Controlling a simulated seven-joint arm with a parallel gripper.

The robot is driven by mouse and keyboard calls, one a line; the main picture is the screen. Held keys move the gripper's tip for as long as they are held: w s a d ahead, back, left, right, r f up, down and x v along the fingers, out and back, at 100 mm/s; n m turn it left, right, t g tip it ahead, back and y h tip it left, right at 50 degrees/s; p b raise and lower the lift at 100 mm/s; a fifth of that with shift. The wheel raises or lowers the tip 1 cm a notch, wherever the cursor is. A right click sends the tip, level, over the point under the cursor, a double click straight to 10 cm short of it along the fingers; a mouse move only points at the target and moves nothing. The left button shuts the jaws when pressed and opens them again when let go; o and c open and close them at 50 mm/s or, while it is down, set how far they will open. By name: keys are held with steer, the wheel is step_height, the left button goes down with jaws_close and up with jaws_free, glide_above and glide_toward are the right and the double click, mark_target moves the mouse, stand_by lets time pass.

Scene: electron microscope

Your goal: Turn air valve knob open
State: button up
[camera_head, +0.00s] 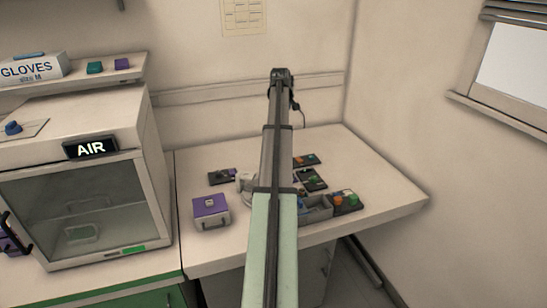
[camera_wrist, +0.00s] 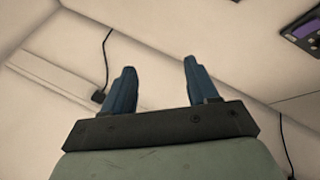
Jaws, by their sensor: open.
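The air valve knob is most likely the small blue knob (camera_head: 13,128) on a pale plate on top of the cabinet, at the far left of the head view. An illuminated AIR sign (camera_head: 90,148) sits on the cabinet's front top edge. My gripper (camera_wrist: 159,65) shows in the wrist view with its two dark blue fingers apart and nothing between them. Wall and a cable lie behind the fingers. In the head view my arm reaches up the middle, well right of the knob; the fingers cannot be made out there. The knob does not show in the wrist view.
The glass-fronted cabinet (camera_head: 85,215) stands left. A shelf (camera_head: 75,86) above it holds a glove box (camera_head: 32,68) and small blocks. The table (camera_head: 375,185) carries a purple-topped box (camera_head: 210,208), dark trays and a grey bin (camera_head: 316,211). Walls close the back and right.

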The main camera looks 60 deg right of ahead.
steer(key=s+a+f+n+t+y, duration=0.1)
steer(key=s+a+f+n+y, duration=0.15)
steer(key=f, duration=0.35)
steer(key=s+a+f+n+t+y, duration=0.1)
steer(key=a+f+y, duration=0.1)
steer(key=f+y, duration=0.25)
steer(key=shift+h, duration=0.4)
steer(key=x, duration=1.4)
steer(key=shift+w+d, duration=0.2)
steer(key=shift+w, duration=0.15)
steer(key=shift+c, duration=0.3)
steer(key=c, duration=1)
